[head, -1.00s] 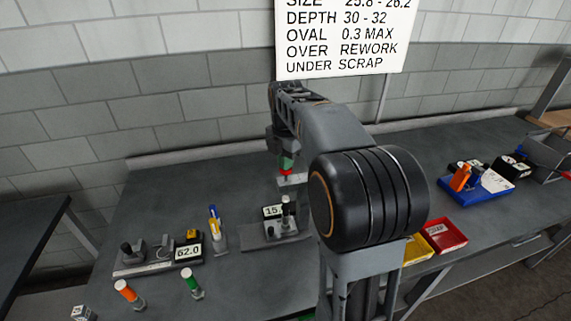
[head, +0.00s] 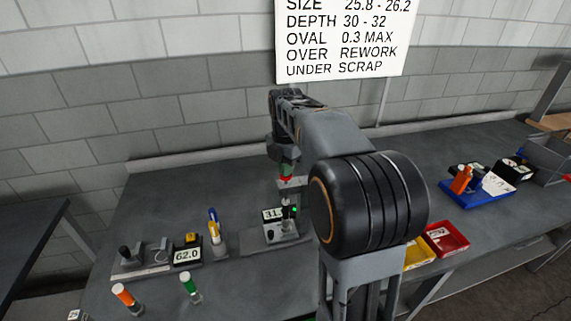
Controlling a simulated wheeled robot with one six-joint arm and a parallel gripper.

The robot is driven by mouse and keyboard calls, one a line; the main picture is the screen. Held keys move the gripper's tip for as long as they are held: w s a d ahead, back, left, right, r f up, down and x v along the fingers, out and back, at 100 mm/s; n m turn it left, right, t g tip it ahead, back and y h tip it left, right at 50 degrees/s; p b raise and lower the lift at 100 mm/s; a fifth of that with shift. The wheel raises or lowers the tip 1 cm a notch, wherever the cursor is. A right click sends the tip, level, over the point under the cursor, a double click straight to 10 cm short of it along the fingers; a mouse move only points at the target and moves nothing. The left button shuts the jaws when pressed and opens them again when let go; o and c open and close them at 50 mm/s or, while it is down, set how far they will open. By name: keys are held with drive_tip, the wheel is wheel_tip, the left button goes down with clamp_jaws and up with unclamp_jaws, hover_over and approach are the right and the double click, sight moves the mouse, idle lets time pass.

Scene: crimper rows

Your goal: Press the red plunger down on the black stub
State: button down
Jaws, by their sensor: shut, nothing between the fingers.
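The red plunger (head: 286,180) shows as a small red piece at the top of the depth gauge, beside a light bracket (head: 293,184). My gripper (head: 287,170) is shut and empty, pointing down right over the plunger; they appear to touch. The black stub (head: 286,207) seems to stand upright below the plunger on the grey gauge base (head: 285,238); its lower part is hard to make out. The gauge display (head: 272,214) reads about 31, its last part hidden or too small. A green light (head: 295,210) shows beside the stub.
To the left stand a second gauge reading 62.0 (head: 187,255), a holder with pens (head: 216,240), an orange-capped part (head: 126,297) and a green-capped part (head: 190,286). Yellow (head: 417,254), red (head: 446,239) and blue (head: 473,196) trays stand to the right.

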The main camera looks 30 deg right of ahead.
wheel_tip(320, 180, up, 9)
drive_tip(key=p, duration=0.7)
drive_tip(key=shift+p, duration=0.3)
drive_tip(key=shift+f, duration=0.15)
drive_tip(key=f+m, duration=0.1)
drive_tip(key=m, duration=0.2)
drive_tip(key=f+m, duration=0.1)
drive_tip(key=m, duration=0.2)
drive_tip(key=f+m, duration=0.1)
drive_tip(key=m, duration=0.2)
drive_tip(key=shift+s+a+f+t, duration=0.1)
drive_tip(key=shift+s+a+t, duration=0.05)
drive_tip(key=shift+s+t, duration=0.15)
drive_tip(key=s+a+f+m+t+b, duration=0.2)
drive_tip(key=s+a+m, duration=0.2)
drive_tip(key=s+m, duration=0.2)
drive_tip(key=s+a+f+m+t+b, duration=0.1)
drive_tip(key=s+a+f+m+t, duration=0.1)
drive_tip(key=s+a+m, duration=0.3)
drive_tip(key=shift+s+f+m+b, duration=0.4)
drive_tip(key=shift+s+f+m, duration=0.45)
drive_tip(key=shift+s, duration=1.55)
